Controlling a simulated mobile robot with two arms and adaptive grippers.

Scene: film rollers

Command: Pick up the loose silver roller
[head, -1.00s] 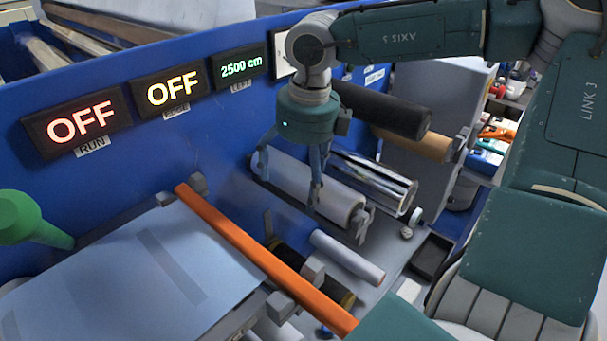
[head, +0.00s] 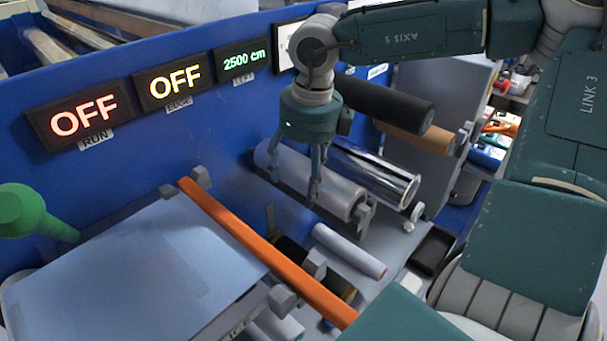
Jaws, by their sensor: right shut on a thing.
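A matte silver-grey roller (head: 339,195) lies lengthwise in front of the blue panel, with its near end by a grey bracket (head: 362,216). My right gripper (head: 312,182) points down over its middle and is shut on it, one finger in front of the roller. A shiny chrome roller (head: 385,178) lies just behind and to the right, apart from the fingers. My left gripper is not in view.
A black roller (head: 385,107) and a brown roller (head: 425,140) stick out behind my gripper. An orange bar (head: 255,247) crosses in front, beside a pale sheet (head: 130,262). A small light roller (head: 350,250) lies below. A green knob (head: 22,210) stands at left.

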